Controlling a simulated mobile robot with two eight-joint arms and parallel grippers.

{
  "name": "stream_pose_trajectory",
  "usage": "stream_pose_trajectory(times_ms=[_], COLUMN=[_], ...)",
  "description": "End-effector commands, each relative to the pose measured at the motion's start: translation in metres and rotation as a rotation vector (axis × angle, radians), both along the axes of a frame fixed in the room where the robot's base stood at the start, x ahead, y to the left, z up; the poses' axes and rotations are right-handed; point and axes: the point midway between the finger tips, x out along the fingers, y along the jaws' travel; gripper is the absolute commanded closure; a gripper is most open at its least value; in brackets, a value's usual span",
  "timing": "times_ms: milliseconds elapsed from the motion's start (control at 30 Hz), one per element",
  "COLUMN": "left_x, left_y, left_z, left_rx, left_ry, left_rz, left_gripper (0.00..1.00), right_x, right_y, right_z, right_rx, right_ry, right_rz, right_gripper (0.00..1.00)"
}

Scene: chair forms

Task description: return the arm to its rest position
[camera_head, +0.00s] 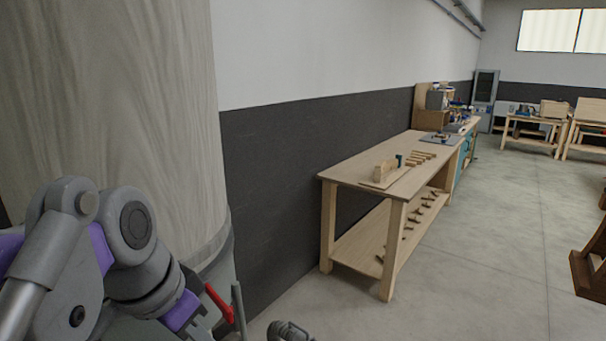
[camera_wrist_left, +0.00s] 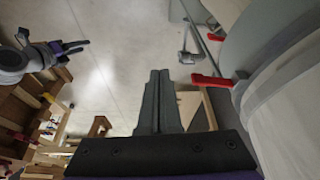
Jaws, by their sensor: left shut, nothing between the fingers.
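My left gripper shows in the left wrist view (camera_wrist_left: 159,74). Its two grey fingers are together and empty, pointing over the concrete floor. In the head view my grey and purple left arm is at the lower left, in front of a large pale column-like form; its fingers cannot be made out there. In the left wrist view another gripper (camera_wrist_left: 86,46) of mine, apparently the right one, is at the upper left, over the floor. Its dark fingers are too small to tell open from shut. No right arm shows in the head view.
The large pale form (camera_head: 110,90) stands close behind my left arm. A red-handled clamp (camera_head: 218,303) is beside it, also in the wrist view (camera_wrist_left: 212,81). A wooden workbench (camera_head: 345,172) with wooden pieces stands along the wall. Open floor (camera_head: 470,270) lies to its right.

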Motion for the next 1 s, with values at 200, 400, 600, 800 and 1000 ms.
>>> stream_pose_trajectory(times_ms=[200, 400, 600, 800, 1000], left_x=[0.009, -0.003, -0.034, -0.049, -0.049], left_y=[0.012, 0.026, 0.038, 0.042, 0.042], left_z=[-0.082, -0.189, -0.28, -0.313, -0.313], left_rx=[-0.001, -0.017, -0.042, -0.054, -0.054], left_ry=[-0.034, -0.085, -0.137, -0.16, -0.16], left_rz=[0.156, 0.341, 0.496, 0.555, 0.555], left_gripper=[1.0, 1.0, 1.0, 1.0, 1.0], right_x=[0.0, 0.0, 0.0, 0.0, 0.0], right_y=[0.0, 0.0, 0.0, 0.0, 0.0], right_z=[0.0, -0.001, -0.001, 0.0, 0.0], right_rx=[0.0, 0.0, 0.0, 0.0, 0.0], right_ry=[0.0, 0.001, 0.001, 0.001, 0.001], right_rz=[0.0, 0.0, 0.0, 0.0, 0.0], right_gripper=[0.55, 0.55, 0.55, 0.55, 0.55])
